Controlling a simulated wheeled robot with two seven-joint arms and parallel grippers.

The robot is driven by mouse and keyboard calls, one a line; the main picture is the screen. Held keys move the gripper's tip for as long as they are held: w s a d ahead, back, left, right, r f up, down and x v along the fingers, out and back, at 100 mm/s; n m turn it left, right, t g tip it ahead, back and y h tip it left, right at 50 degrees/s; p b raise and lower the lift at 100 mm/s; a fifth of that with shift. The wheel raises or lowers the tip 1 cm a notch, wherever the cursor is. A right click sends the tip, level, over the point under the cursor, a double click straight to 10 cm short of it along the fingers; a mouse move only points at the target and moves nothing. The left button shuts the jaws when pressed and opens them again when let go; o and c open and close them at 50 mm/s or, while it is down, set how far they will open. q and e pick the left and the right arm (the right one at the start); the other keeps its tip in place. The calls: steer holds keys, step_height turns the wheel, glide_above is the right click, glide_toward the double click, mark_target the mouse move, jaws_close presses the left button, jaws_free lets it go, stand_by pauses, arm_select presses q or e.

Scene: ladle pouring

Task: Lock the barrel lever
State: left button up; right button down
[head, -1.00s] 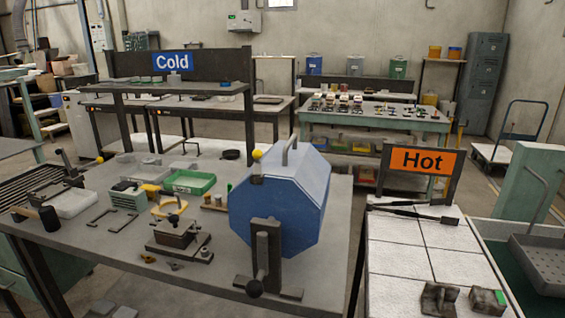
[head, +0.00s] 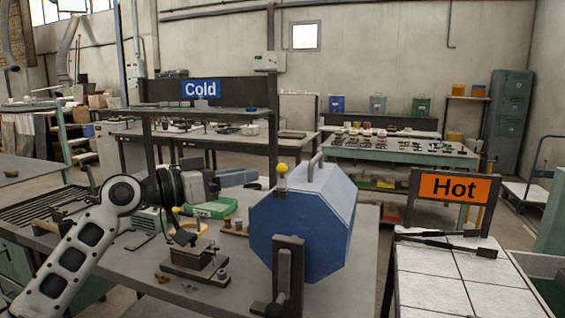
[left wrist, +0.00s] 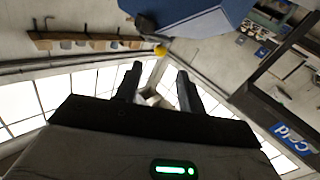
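The blue eight-sided barrel (head: 315,225) stands on the workbench, with a grey handle on top. A lever with a yellow ball knob (head: 281,168) sticks up at its upper left edge. The barrel (left wrist: 205,18) and yellow knob (left wrist: 160,51) also show in the left wrist view, the knob beyond the fingertips. My left gripper (head: 212,184) is left of the barrel at about knob height, apart from it; its fingers are hard to make out in the head view. In the left wrist view its two fingers (left wrist: 160,72) are spread, with nothing between them. My right gripper is not in view.
A dark stand with a crank handle (head: 262,308) is at the barrel's front. A small vice (head: 195,255) sits on the bench below my left gripper. A green tray (head: 213,208) lies behind. The tiled table (head: 440,270) with the Hot sign (head: 455,188) is right.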

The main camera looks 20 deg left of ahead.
mark_target(283, 166)
arm_select(q)
steer(key=p+x, duration=0.2)
steer(key=x, duration=0.7)
steer(key=shift+w+d, duration=0.25)
steer(key=shift+w, duration=0.05)
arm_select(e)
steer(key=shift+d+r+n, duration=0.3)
arm_select(q)
steer(key=shift+c, duration=0.2)
